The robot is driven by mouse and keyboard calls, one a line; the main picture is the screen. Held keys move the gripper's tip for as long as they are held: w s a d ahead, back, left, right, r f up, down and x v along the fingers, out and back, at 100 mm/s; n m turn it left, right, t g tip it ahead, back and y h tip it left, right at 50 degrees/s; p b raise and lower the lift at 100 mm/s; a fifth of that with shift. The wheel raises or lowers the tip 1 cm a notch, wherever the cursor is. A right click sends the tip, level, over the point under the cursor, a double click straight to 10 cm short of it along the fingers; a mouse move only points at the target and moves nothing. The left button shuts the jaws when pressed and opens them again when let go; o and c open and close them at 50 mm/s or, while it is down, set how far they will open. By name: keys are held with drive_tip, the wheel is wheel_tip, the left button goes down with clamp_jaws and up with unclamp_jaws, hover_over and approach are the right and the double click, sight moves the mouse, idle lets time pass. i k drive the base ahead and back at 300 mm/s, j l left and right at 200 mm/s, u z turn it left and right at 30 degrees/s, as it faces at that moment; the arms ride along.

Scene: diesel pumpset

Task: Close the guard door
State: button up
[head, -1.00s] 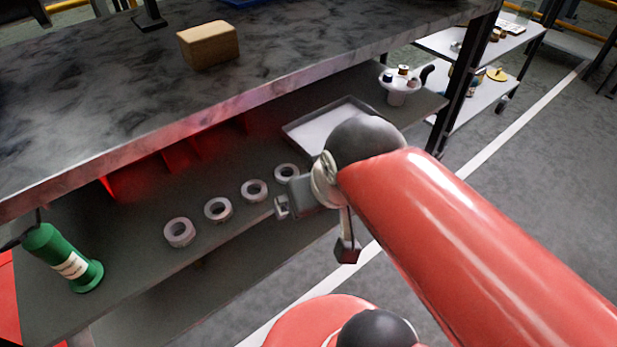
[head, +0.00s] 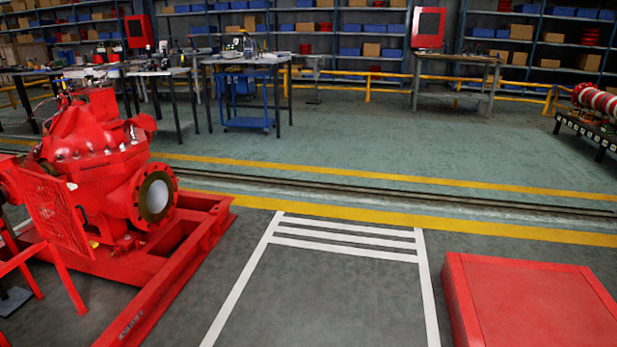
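A red mesh panel (head: 56,212) stands at the left edge in the head view, in front of a red pump (head: 95,150). It looks like the guard door, standing at an angle to the pump. The pump sits on a red base frame (head: 185,255) and has a round flange (head: 156,196) facing right. My gripper and arm are not in view.
A red box or plate (head: 530,305) lies at the lower right. Grey floor with white markings (head: 345,243) is free between it and the pump frame. Yellow lines and a rail track (head: 400,198) cross behind. Workbenches (head: 245,62) and shelves stand at the back.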

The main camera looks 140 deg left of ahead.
sight(60, 185)
drive_tip(key=j+z, duration=0.1)
drive_tip(key=z, duration=0.3)
drive_tip(key=k+z, duration=0.1)
drive_tip(key=z, duration=0.35)
drive_tip(key=j+z, duration=0.1)
drive_tip(key=z, duration=0.3)
drive_tip(key=k+z, duration=0.15)
drive_tip(key=z, duration=0.7)
drive_tip(key=k+z, duration=0.15)
drive_tip(key=z, duration=0.3)
drive_tip(key=k+l+z, duration=1)
drive_tip(key=l+z, duration=0.25)
drive_tip(key=k+l+z, duration=0.15)
drive_tip(key=l+z, duration=0.15)
drive_tip(key=k+l+z, duration=0.1)
drive_tip(key=l+z, duration=0.2)
drive_tip(key=l, duration=0.25)
drive_tip(key=k+l, duration=0.1)
drive_tip(key=l, duration=0.55)
drive_tip(key=k+l, duration=0.1)
drive_tip(key=l, duration=0.5)
drive_tip(key=k+l, duration=0.1)
drive_tip(key=l, duration=0.55)
